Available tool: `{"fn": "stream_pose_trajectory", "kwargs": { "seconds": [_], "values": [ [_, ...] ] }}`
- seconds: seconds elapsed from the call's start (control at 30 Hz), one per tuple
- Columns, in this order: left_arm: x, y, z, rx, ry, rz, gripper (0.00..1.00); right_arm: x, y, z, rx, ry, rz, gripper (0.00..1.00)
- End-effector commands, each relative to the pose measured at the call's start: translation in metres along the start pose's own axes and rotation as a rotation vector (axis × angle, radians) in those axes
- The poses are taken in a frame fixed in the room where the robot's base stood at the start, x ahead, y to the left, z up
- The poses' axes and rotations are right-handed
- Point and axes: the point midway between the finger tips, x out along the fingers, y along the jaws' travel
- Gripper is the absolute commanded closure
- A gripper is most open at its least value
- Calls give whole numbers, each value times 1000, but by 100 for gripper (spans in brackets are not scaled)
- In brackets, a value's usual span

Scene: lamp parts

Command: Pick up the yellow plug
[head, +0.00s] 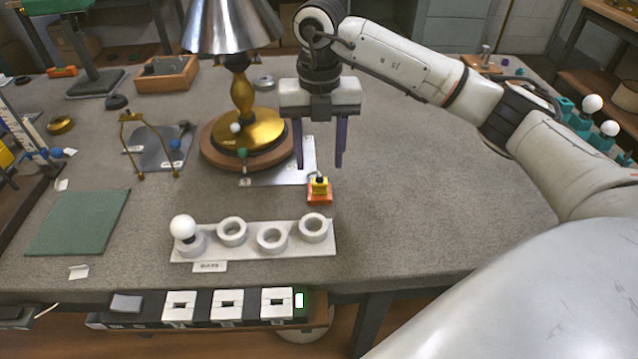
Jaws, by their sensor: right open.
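The yellow plug (319,186) sits on a small orange base on the grey table, just in front of the lamp's plate. A cord seems to lead from it toward the lamp. My right gripper (319,165) points down above and slightly behind the plug, with its two dark purple fingers spread apart and nothing between them. Whether the fingers are level with the plug is hard to tell; they look apart from it. My left gripper is not in view.
The lamp (242,95) with a metal shade stands behind and left of the plug. A white holder (258,254) with ring sockets and one white bulb (183,227) lies in front. A socket strip (228,306) runs along the front edge. The table right of the plug is clear.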

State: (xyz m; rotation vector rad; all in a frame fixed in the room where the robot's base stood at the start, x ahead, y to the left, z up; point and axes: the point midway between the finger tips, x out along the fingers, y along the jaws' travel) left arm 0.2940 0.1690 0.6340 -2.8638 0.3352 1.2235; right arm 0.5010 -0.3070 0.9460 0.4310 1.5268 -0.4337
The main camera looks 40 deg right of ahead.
Motion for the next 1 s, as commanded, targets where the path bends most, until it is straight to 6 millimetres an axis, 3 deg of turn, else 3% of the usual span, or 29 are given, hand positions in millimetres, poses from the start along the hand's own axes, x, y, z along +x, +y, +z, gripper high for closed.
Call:
{"fn": "stream_pose_trajectory", "kwargs": {
  "seconds": [0.3, 0.63, 0.9, 1.0],
  "values": [
    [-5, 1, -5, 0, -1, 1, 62, 43, -1, -3, -1, 2, -1, 53],
    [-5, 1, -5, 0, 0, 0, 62, 51, 0, -2, -2, 1, 1, 53],
    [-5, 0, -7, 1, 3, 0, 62, 51, 0, -2, -2, 1, 1, 97],
    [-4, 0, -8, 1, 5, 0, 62, 51, 0, -2, -2, 0, 2, 97]
  ]
}}
